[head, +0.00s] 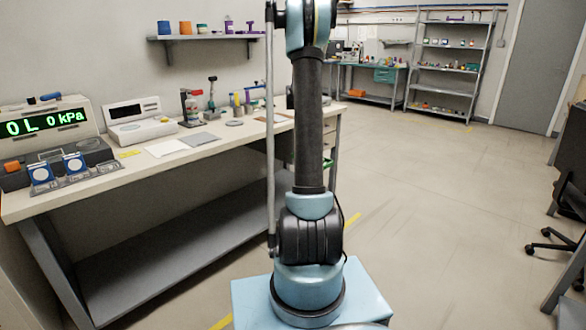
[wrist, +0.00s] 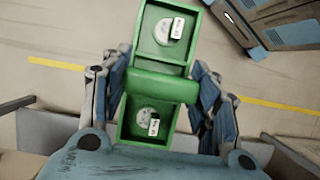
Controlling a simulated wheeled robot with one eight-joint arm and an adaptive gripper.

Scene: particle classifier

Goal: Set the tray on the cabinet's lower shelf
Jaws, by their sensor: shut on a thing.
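A green tray (wrist: 186,68) with two compartments and a raised middle bar shows in the wrist view. Each compartment holds a round pale item with a white label; one item (wrist: 168,32) is in the upper compartment, the other (wrist: 147,121) in the lower. My gripper (wrist: 162,89) is shut on the tray, its fingers on either side of the middle bar. The tray hangs above the floor. I cannot tell which thing, if any, is the cabinet.
A long workbench (head: 165,160) with instruments stands at left, with a low grey shelf (head: 170,235) under it. A wall shelf (head: 205,37) is above. A metal rack (head: 443,92) stands far back. A grey-blue box-like body (wrist: 275,22) shows at upper right in the wrist view. The middle floor is clear.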

